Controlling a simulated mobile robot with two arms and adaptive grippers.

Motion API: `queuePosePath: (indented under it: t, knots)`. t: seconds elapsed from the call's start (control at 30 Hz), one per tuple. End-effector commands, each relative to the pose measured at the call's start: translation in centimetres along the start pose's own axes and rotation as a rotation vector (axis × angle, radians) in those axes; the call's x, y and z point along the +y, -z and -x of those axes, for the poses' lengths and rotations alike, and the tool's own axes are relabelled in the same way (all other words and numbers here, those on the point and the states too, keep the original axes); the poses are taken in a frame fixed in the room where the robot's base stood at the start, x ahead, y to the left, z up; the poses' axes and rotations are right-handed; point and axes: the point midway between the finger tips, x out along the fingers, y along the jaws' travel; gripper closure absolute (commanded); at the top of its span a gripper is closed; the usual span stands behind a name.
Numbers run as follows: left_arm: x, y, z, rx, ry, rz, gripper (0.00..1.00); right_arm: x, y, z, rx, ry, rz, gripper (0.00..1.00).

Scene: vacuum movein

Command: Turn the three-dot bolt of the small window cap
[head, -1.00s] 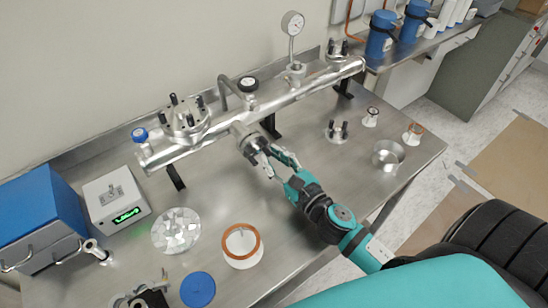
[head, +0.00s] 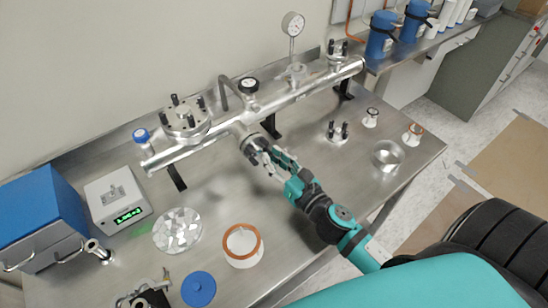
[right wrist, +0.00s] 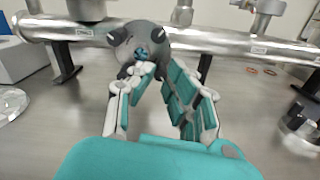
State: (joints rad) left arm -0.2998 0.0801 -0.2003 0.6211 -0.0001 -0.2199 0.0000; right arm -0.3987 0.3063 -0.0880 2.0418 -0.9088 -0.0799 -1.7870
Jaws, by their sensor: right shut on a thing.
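The small window cap (head: 256,147) sits on the front port of the long steel tube. In the right wrist view the cap (right wrist: 138,40) is a round grey flange with a small blue window and dark bolts (right wrist: 158,35) around its rim. My right gripper (head: 272,160) is at the cap's lower right. In the right wrist view its fingers (right wrist: 155,73) converge just below the window, shut on what seems to be a lower bolt, which they hide. I cannot make out dot marks on any bolt. My left gripper is not in view.
The steel tube (head: 290,98) spans the table with a gauge (head: 293,25) and black supports. A foil-covered disc (head: 177,231), a copper-ringed part (head: 242,245) and a blue disc (head: 198,289) lie front left. A steel ring (head: 387,156) stands at right. The table before the cap is otherwise clear.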

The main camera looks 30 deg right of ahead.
Motion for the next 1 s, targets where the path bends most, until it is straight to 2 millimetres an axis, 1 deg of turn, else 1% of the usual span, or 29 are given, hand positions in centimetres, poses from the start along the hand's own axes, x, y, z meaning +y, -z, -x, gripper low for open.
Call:
queuePosePath:
  t: [0.1, 0.57, 1.0]
  knots:
    - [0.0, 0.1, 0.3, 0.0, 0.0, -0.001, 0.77, -0.1, -0.1, 0.0, -0.001, 0.003, -0.115, 1.0]
    - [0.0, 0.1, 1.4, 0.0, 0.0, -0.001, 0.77, -0.1, -0.2, 0.0, -0.001, 0.002, -0.552, 1.0]
    - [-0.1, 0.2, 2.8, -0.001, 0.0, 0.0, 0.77, -0.1, -0.2, 0.0, -0.002, 0.002, -0.971, 1.0]
